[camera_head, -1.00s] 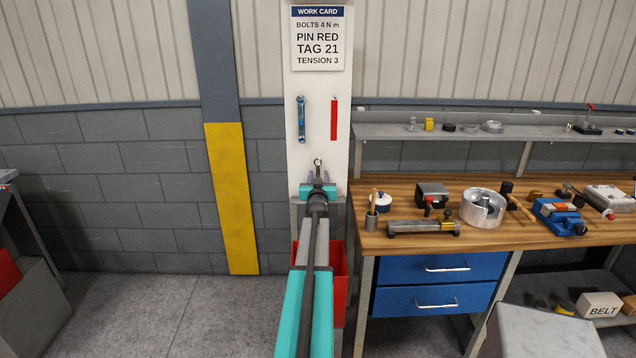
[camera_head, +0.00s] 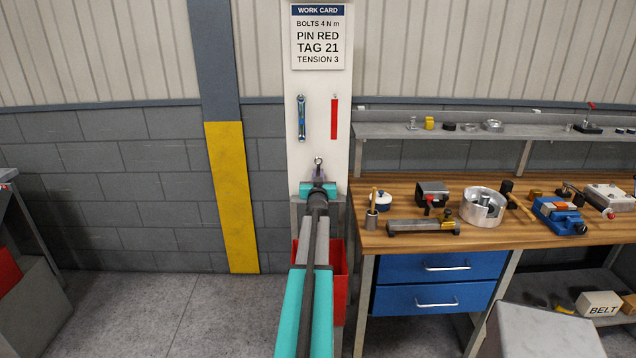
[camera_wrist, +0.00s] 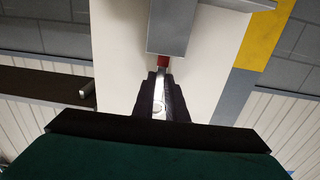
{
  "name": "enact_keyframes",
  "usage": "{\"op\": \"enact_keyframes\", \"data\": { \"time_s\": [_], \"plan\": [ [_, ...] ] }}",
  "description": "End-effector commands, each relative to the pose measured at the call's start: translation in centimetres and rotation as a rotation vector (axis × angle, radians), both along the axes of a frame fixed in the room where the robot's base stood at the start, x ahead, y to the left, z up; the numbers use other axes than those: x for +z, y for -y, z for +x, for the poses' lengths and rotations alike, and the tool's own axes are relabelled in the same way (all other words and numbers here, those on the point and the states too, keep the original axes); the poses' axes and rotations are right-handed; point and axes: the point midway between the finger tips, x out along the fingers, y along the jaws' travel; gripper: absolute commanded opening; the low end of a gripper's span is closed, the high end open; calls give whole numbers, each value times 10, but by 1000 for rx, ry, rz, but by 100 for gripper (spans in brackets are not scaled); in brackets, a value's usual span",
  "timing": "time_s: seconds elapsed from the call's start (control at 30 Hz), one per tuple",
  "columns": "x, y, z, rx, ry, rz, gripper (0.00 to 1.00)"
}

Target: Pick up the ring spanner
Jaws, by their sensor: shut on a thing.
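The ring spanner (camera_head: 318,161) shows in the head view as a small metal ring end standing just above my gripper (camera_head: 318,177), in front of the white panel. The rest of it is hidden behind my gripper and arm. In the wrist view my gripper's dark fingers (camera_wrist: 161,88) are close together, with a bright metal part of the ring spanner (camera_wrist: 158,106) between them. My gripper is shut on the spanner.
A blue tool (camera_head: 301,118) and a red strip (camera_head: 334,118) hang on the white panel above my gripper. A red bin (camera_head: 338,288) stands below. A cluttered wooden workbench (camera_head: 400,242) is at the right.

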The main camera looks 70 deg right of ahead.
Motion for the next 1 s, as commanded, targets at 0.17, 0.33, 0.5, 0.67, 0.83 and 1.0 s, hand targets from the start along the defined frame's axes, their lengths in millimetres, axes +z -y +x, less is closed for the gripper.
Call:
{"op": "enact_keyframes", "data": {
  "time_s": [0.17, 0.33, 0.5, 0.67, 0.83, 1.0],
  "plan": [
    [0, 0, 0, 0, 0, -1, 0],
    [2, -1, -1, 0, 0, -1, 0],
    [9, -5, -2, 0, 0, 0, 0],
    [33, -4, -2, 0, 0, -2, 0],
    [58, -4, -2, 0, 0, -1, 0],
    [80, -4, -2, 0, 0, 0, 0]
  ]
}}
